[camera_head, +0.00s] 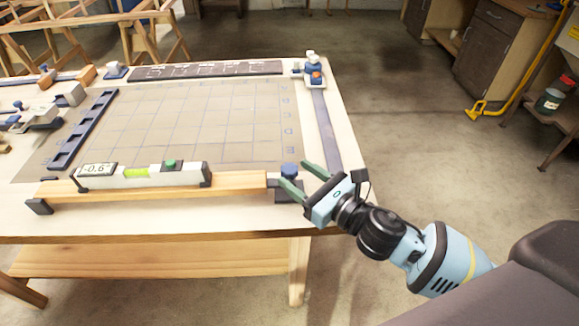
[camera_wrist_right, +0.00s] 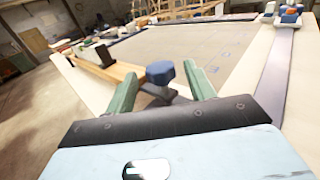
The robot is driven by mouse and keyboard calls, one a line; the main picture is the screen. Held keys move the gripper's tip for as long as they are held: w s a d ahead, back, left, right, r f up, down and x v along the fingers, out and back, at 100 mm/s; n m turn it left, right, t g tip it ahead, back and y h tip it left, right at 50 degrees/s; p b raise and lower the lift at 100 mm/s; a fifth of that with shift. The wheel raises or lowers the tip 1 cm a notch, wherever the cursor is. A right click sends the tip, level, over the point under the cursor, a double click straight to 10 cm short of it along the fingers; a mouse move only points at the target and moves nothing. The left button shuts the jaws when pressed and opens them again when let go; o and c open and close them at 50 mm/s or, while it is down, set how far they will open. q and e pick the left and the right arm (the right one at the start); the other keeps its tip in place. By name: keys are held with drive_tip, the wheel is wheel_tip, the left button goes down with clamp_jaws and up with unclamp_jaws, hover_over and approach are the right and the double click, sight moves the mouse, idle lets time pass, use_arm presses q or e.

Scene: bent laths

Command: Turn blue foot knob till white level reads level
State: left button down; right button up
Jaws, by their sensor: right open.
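The white level (camera_head: 145,174) lies on a wooden lath (camera_head: 240,184) near the table's front edge. Its display reads -0.6°, and it has a yellow-green vial and a green button. The blue foot knob (camera_head: 289,170) sits on a dark foot at the lath's right end. My right gripper (camera_head: 298,175) is open, its green fingers pointing at the knob. In the right wrist view the knob (camera_wrist_right: 160,72) shows ahead of the open fingers (camera_wrist_right: 165,85), roughly between them. I cannot tell whether a finger touches it. My left gripper is not in view.
The table (camera_head: 310,120) carries a grid mat (camera_head: 200,120), a dark slotted bar (camera_head: 85,130) and a dark strip (camera_head: 205,69) at the back. A blue and white clamp (camera_head: 314,72) stands at the far right corner. Tools crowd the left edge.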

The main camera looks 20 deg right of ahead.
sight(295, 174)
drive_tip(key=shift+x, duration=1.7)
drive_tip(key=c, duration=0.9)
drive_tip(key=shift+c, duration=0.2)
